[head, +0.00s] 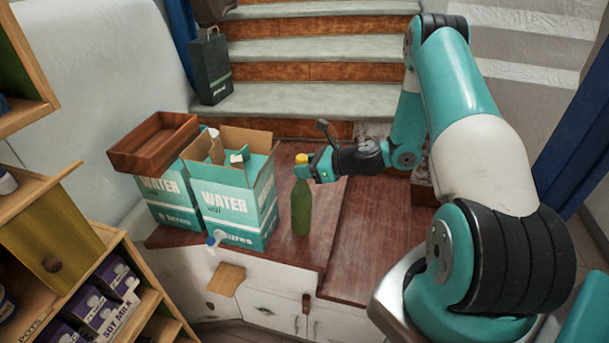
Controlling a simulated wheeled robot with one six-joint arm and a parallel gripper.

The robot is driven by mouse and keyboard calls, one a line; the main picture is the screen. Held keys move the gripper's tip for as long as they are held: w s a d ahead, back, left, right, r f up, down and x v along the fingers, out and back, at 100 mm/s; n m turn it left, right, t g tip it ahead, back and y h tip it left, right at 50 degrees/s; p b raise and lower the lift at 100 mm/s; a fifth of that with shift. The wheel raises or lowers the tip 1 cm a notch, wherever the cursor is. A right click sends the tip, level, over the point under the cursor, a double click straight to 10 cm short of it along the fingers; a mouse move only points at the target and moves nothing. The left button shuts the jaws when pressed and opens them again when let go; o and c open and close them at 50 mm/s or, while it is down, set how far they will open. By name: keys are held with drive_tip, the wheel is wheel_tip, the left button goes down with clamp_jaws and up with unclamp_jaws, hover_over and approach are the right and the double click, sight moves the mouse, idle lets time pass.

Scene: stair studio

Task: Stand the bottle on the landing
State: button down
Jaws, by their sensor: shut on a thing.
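A green bottle (301,208) with a yellow cap stands upright in the head view, right of the water cartons. It is over the dark wooden top of the cabinet, near the front edge; its base looks at or very close to the wood. My gripper (304,171) is shut on the bottle's neck, just below the cap, reaching in from the right. The landing is not clearly told apart; the dark wooden surface (368,232) lies at the foot of the stairs (325,100).
Two water cartons (236,200) stand left of the bottle, with a wooden tray (152,143) on the rear one. A dark paper bag (211,70) stands on a stair. A shelf with soy milk cartons (108,288) is at lower left. The wood right of the bottle is clear.

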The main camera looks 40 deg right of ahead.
drive_tip(key=shift+f+p, duration=0.4)
drive_tip(key=shift+f, duration=1.35)
drive_tip(key=c, duration=0.8)
unclamp_jaws()
drive_tip(key=b+v, duration=0.4)
drive_tip(key=v, duration=0.8)
drive_tip(key=s+a+r+n+g, duration=0.1)
drive_tip(key=a+r+n+g, duration=0.25)
drive_tip(key=a+n, duration=0.35)
drive_tip(key=s+a+r+n+g+y, duration=0.1)
drive_tip(key=a+r+n+g, duration=0.2)
drive_tip(key=a+r+n, duration=0.35)
drive_tip(key=s+a+r+n+g, duration=0.1)
drive_tip(key=a+r+n+g, duration=0.15)
drive_tip(key=a+n, duration=0.55)
drive_tip(key=s+a+r+n+h, duration=0.1)
drive_tip(key=s+a+r+n, duration=0.1)
drive_tip(key=s+n, duration=0.3)
drive_tip(key=s+a+r+n+g+h, duration=0.1)
drive_tip(key=s+a+r+n, duration=0.2)
drive_tip(key=s+a+n, duration=0.1)
drive_tip(key=s+a+r+n+g+h, duration=0.1)
drive_tip(key=s+a+r+n+h, duration=0.1)
drive_tip(key=s+n, duration=0.4)
drive_tip(key=shift+s+a+r, duration=0.2)
drive_tip(key=shift+s+a, duration=0.25)
drive_tip(key=shift+a, duration=0.05)
